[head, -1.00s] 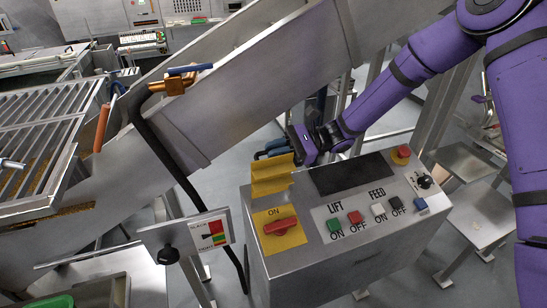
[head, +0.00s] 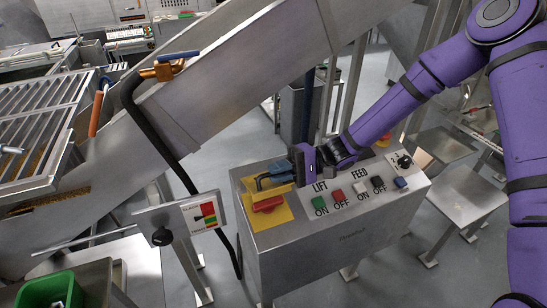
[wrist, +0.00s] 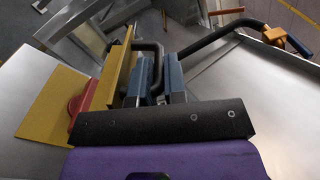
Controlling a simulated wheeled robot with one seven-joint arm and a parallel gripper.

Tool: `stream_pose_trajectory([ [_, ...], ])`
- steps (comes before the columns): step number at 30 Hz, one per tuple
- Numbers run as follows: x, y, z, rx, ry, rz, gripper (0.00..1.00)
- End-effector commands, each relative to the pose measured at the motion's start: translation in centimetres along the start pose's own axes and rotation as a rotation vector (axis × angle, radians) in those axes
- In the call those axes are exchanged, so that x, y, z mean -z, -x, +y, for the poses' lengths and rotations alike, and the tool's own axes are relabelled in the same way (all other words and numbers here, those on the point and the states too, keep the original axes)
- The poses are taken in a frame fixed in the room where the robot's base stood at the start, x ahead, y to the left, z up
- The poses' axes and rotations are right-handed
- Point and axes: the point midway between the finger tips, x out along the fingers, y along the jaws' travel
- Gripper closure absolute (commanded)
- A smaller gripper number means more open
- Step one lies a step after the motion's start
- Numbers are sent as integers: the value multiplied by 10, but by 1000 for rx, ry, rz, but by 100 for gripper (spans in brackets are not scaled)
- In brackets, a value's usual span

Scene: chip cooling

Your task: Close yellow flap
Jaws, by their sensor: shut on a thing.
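The yellow flap (head: 283,189) is hinged on a yellow plate (head: 284,216) at the left end of the control box top. It leans over the red switch (head: 267,204), which still shows in front. In the wrist view the flap (wrist: 118,68) stands edge-on just left of my fingers, with the yellow plate (wrist: 58,105) and part of the red switch (wrist: 78,106) beyond it. My gripper (head: 275,174) has its blue fingers at the flap. In the wrist view my gripper (wrist: 157,78) is shut on a black looped handle (wrist: 149,46) that appears joined to the flap.
A black hose (head: 165,150) curves down left of the box. A small sign panel (head: 200,213) stands left. The steel chute (head: 235,75) rises behind.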

Motion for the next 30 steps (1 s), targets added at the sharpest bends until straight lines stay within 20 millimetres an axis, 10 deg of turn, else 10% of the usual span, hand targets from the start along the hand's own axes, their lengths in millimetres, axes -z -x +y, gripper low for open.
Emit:
stream_pose_trajectory([
  [30, -7, 1, 97, 0, 650, 3, 100],
])
